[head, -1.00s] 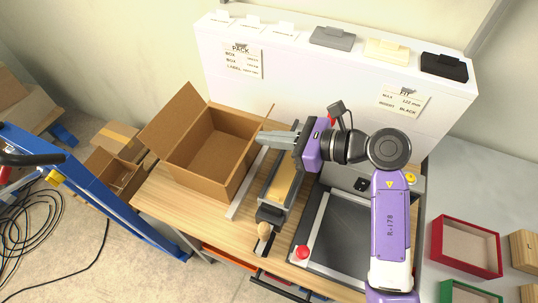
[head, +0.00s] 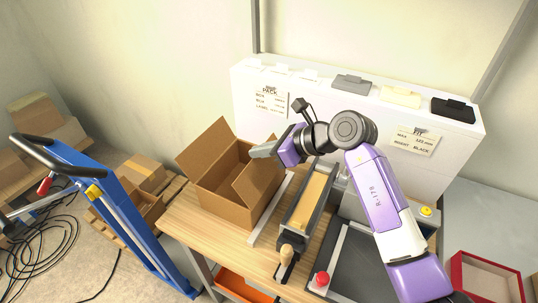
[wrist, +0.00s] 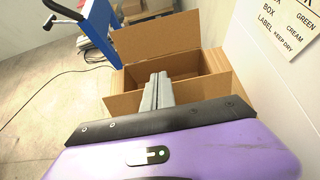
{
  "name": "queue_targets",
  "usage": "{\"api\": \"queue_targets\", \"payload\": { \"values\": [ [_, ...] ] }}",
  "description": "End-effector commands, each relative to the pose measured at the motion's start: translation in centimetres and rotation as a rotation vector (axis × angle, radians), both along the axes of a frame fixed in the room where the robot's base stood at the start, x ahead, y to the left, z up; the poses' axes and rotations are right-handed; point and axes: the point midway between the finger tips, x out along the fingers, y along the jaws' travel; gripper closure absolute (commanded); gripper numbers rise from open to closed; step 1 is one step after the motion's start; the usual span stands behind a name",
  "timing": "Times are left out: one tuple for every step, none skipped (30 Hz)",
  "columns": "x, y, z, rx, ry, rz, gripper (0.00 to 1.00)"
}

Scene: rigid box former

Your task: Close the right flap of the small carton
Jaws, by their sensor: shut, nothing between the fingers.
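The small brown carton (head: 222,201) stands open at the top on the wooden bench. Its left flap (head: 206,148) stands up and leans outward. Its right flap (head: 259,182) is raised and tilts inward over the right part of the opening. My gripper (head: 254,153) is shut and empty, with its fingers at the upper edge of the right flap; whether they touch it I cannot tell. In the wrist view the shut fingers (wrist: 160,78) point across the carton (wrist: 205,88) toward the far flap (wrist: 150,45). Part of the inside is hidden.
A long grey fixture with a wooden handle (head: 286,252) lies right of the carton. A red button (head: 322,279) sits by a dark plate. A white ledge (head: 330,98) with signs stands behind. A blue trolley (head: 130,222) stands left of the bench.

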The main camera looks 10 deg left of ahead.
Motion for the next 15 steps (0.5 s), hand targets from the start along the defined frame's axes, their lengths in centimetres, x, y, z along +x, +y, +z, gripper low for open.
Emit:
{"api": "queue_targets", "payload": {
  "values": [
    [0.3,0.5,0.4,-0.049,0.007,0.005,1.00],
    [0.4,0.8,0.3,-0.077,0.016,0.004,1.00],
    [0.5,1.1,-0.1,-0.085,0.025,0.003,1.00],
    [0.5,1.4,-0.3,-0.081,0.026,0.002,1.00],
    [0.6,1.6,-0.4,-0.080,0.027,0.002,1.00],
    [0.7,2.0,-0.6,-0.079,0.026,0.002,1.00],
    [0.9,2.3,-0.5,-0.094,0.028,0.003,1.00],
    [1.1,2.6,-0.5,-0.127,0.036,0.003,1.00],
    [1.2,2.9,-0.8,-0.166,0.049,0.005,1.00],
    [1.2,3.2,-1.0,-0.195,0.059,0.005,1.00],
    [1.3,3.4,-1.3,-0.218,0.069,0.004,1.00],
    [1.4,3.6,-1.8,-0.208,0.072,0.001,1.00],
    [1.4,3.8,-2.0,-0.205,0.072,0.002,1.00],
    [1.5,4.0,-2.3,-0.206,0.072,0.002,1.00],
    [1.6,4.3,-2.5,-0.206,0.071,0.001,1.00]
  ]
}}
